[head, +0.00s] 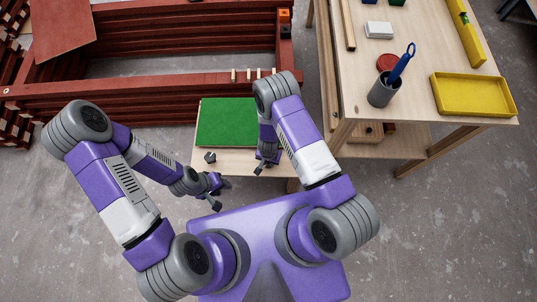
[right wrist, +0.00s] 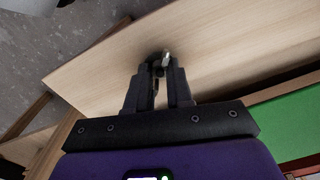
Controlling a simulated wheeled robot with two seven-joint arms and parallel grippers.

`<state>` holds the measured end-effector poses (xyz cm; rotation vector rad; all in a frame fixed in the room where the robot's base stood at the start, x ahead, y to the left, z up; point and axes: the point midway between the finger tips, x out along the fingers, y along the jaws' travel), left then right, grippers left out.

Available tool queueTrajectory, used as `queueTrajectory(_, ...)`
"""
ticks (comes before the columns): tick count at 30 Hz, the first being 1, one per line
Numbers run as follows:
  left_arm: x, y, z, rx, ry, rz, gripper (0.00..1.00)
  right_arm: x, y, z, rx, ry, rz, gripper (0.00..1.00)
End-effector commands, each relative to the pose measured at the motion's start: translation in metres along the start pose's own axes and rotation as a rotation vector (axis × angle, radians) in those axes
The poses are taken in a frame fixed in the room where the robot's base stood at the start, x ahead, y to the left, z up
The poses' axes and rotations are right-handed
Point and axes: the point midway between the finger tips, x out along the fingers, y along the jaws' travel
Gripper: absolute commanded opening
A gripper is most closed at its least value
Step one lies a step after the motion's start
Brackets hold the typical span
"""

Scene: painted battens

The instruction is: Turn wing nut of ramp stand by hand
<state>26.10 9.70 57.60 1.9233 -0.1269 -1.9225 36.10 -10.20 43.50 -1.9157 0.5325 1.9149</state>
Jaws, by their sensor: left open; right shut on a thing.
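The ramp stand is a low pale wooden piece with a green panel (head: 228,122) on top and a bare wooden strip (head: 234,160) along its near side. My right gripper (head: 261,168) is over the near right part of this strip. In the right wrist view its fingers (right wrist: 160,72) are close together on a small metal wing nut (right wrist: 166,57), just above the wood. The fingers hide most of the nut, and its turn angle cannot be told. My left gripper (head: 221,194) is open and empty, in front of the stand and apart from it.
A small dark knob-like piece (head: 210,157) sits on the strip's left part. A red-painted timber frame (head: 150,105) stands behind. A wooden table at right carries a grey cup (head: 381,94) with a blue tool and a yellow tray (head: 473,112). The floor at left is clear.

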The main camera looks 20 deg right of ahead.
Motion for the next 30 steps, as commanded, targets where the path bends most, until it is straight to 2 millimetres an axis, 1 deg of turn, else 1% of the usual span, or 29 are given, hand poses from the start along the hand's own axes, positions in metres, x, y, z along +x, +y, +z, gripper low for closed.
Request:
queueTrajectory(9, 0.0, 0.0, 0.0, 0.0, 0.0, 0.0, 0.43, 0.001, 0.001, 0.0, -0.001, 0.001, 0.001, 0.0)
queueTrajectory(10, 0.0, 0.0, 0.0, 0.0, 0.0, 0.0, 0.43, 0.001, 0.001, -0.001, -0.001, 0.001, 0.001, 0.22)
queueTrajectory(12, 0.0, 0.0, 0.0, 0.0, 0.0, 0.0, 0.43, 0.001, 0.001, 0.0, 0.0, 0.001, 0.001, 0.33)
queueTrajectory(15, 0.0, 0.0, 0.0, 0.0, 0.0, 0.0, 0.43, 0.0, 0.001, 0.0, 0.0, 0.001, 0.001, 0.46)
queueTrajectory(22, 0.0, 0.0, 0.0, 0.0, 0.0, 0.0, 0.43, 0.0, 0.0, 0.0, 0.0, 0.0, 0.0, 0.46)
queueTrajectory(24, -0.001, 0.0, 0.0, 0.0, 0.0, 0.0, 0.43, -0.003, 0.0, 0.0, -0.001, 0.001, 0.0, 0.46)
queueTrajectory(26, -0.004, 0.001, 0.0, 0.0, 0.0, 0.0, 0.43, -0.009, 0.0, 0.0, -0.001, 0.001, 0.0, 0.46)
queueTrajectory(30, -0.013, 0.005, 0.001, 0.0, 0.0, 0.0, 0.43, -0.032, 0.0, 0.0, -0.002, 0.002, -0.001, 0.46)
